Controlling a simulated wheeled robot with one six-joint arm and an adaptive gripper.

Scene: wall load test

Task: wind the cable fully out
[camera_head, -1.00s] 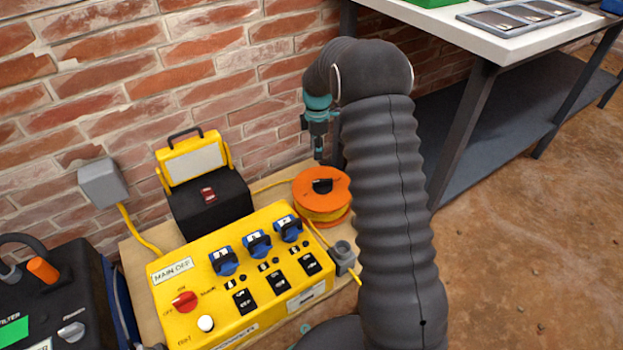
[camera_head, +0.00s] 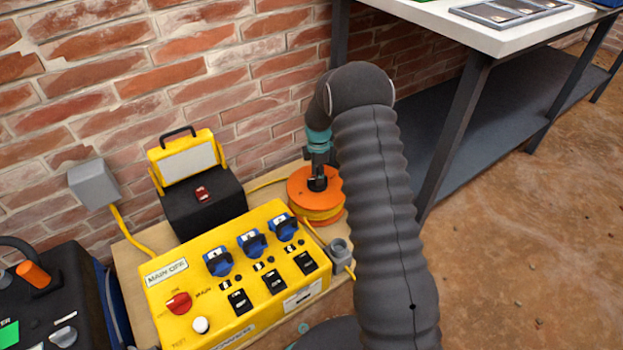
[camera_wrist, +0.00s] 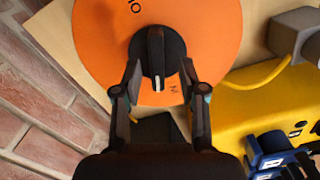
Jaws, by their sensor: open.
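An orange cable reel (camera_head: 303,191) with yellow cable wound on it stands on the wooden board behind the yellow distribution box. In the wrist view its orange top disc (camera_wrist: 217,30) carries a black knob (camera_wrist: 172,48) with a pale pointer line and small letters, partly hidden. My gripper (camera_head: 318,183) points down at the knob from above. In the wrist view my gripper (camera_wrist: 160,78) is open, with one finger on each side of the knob's lower part. I cannot tell whether the fingers touch it.
The yellow distribution box (camera_head: 190,275) with blue sockets and switches is close by. A grey connector (camera_head: 340,251) lies at its right end. A black and yellow lamp unit (camera_head: 203,200) stands near the brick wall (camera_head: 240,100). A white-topped bench (camera_head: 480,35) is at right.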

